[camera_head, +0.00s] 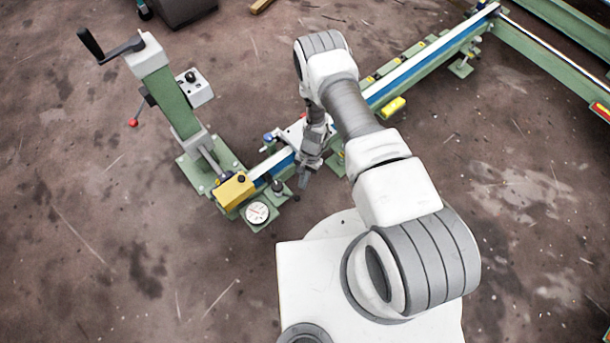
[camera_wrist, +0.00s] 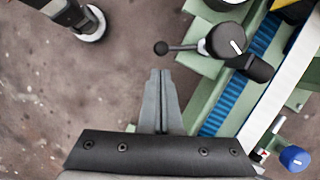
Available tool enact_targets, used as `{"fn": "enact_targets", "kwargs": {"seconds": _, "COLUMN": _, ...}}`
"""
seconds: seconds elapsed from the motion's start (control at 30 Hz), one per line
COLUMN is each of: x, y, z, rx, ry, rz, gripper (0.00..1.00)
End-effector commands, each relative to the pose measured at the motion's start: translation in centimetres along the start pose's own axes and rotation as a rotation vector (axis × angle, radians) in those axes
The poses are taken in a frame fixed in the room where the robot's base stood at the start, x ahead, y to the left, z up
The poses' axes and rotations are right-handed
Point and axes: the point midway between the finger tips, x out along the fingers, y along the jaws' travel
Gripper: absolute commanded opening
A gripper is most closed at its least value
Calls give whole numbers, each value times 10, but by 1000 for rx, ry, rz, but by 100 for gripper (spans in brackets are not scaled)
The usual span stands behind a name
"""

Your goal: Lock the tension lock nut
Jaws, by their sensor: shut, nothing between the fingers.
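A dark round knob with a white mark (camera_wrist: 230,42) sits on the green frame in the wrist view. A lever with a black ball end (camera_wrist: 161,48) sticks out from it to the left. This looks like the tension lock nut, though no label shows. In the head view a small dark knob (camera_head: 278,186) stands near the front end of the rail. My gripper (camera_wrist: 160,74) is shut and empty, with its fingertips just below the ball in the wrist picture. I cannot tell whether they touch. In the head view my gripper (camera_head: 306,180) is right of the knob.
A white dial gauge (camera_head: 257,213) and a yellow block (camera_head: 234,190) lie left of the knob. A green post with a black crank (camera_head: 170,95) stands farther left. A blue knob (camera_wrist: 294,158) is at lower right in the wrist view.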

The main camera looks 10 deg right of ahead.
Motion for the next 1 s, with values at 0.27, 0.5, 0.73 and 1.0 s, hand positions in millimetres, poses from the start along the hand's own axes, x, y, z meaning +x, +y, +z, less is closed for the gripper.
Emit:
{"fn": "enact_targets", "kwargs": {"seconds": 0.27, "x": 31, "y": 0, "z": 0, "rx": -1, "ry": 0, "rz": 0, "gripper": 0}}
{"fn": "enact_targets", "kwargs": {"seconds": 0.5, "x": 32, "y": 0, "z": 0, "rx": 0, "ry": 1, "rz": 0, "gripper": 0}}
{"fn": "enact_targets", "kwargs": {"seconds": 0.73, "x": 32, "y": 0, "z": 0, "rx": 6, "ry": 0, "rz": -2, "gripper": 0}}
{"fn": "enact_targets", "kwargs": {"seconds": 1.0, "x": 33, "y": 0, "z": 5, "rx": 83, "ry": 0, "rz": -29, "gripper": 0}}
